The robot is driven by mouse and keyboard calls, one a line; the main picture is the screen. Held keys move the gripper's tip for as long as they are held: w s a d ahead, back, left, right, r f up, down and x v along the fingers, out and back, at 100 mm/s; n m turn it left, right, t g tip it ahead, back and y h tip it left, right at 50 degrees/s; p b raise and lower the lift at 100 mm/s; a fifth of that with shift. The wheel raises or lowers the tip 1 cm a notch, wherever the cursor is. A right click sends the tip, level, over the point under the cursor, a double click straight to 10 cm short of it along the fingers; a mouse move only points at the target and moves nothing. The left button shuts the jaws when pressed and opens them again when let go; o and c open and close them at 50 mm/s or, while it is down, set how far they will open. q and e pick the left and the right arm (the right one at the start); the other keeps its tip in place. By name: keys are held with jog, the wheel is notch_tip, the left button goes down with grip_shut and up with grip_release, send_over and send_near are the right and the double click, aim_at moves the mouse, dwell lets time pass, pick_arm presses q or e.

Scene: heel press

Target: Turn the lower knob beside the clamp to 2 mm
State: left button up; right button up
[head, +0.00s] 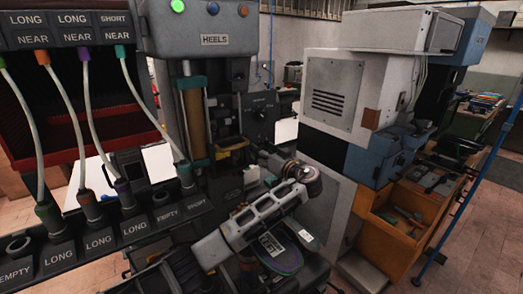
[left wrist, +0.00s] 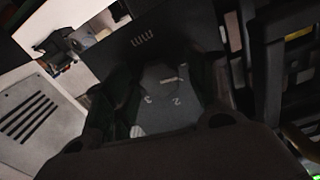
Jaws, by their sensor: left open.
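The press (head: 215,45) carries a HEELS plate and stands in the middle of the head view. A dark box to the right of its clamp column carries an upper knob (head: 260,115). My left gripper (head: 262,158) is dark and reaches in low beside the column; in the head view the lower knob is hidden behind it and my arm. In the left wrist view a dark grey dial face (left wrist: 168,98) with the numbers 2 and 3 lies between the open fingers. I cannot tell whether they touch the knob, or its setting. My right gripper is not in view.
A rack (head: 90,235) with cables and sockets marked LONG, SHORT and EMPTY stands close at the left. A grey and blue machine (head: 335,95) stands at the right above an orange wooden cabinet (head: 395,225). A blue pole (head: 478,180) crosses the right edge.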

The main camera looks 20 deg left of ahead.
pick_arm(q)
jog(key=shift+s+d, duration=0.1)
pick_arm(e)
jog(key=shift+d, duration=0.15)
pick_arm(q)
jog(key=shift+c, duration=0.6)
jog(key=c, duration=0.9)
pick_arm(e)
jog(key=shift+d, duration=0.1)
